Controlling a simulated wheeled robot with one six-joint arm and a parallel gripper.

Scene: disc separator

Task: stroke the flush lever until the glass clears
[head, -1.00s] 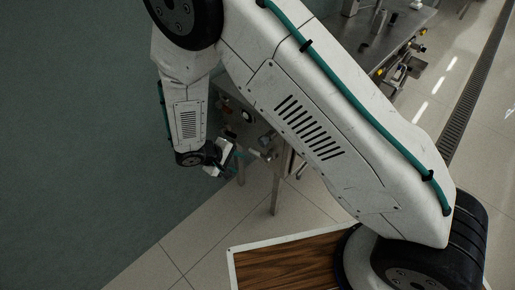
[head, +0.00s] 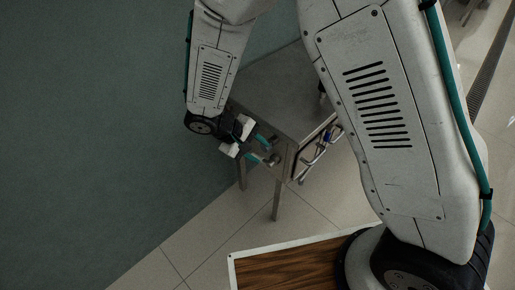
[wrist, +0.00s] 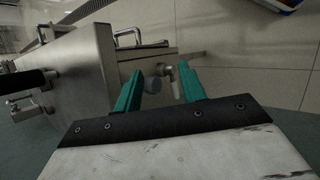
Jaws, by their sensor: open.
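My gripper (head: 265,153) is open, its teal fingers pointing at the end panel of a steel cabinet (head: 285,92). In the wrist view my gripper (wrist: 161,74) has a grey round knob-like part (wrist: 152,84) between its fingers in the picture. A small metal fitting with a short arm (wrist: 170,73) shows just left of the right fingertip. It may be the flush lever, but I cannot tell for sure. Contact with either part cannot be made out. I cannot pick out the sight glass in either view.
Bent metal handles (head: 314,158) stick out from the cabinet's right side. In the wrist view a black-handled part (wrist: 28,80) lies at the left. A floor drain (head: 486,75) runs at the far right. Tiled floor (head: 215,240) is clear below the cabinet.

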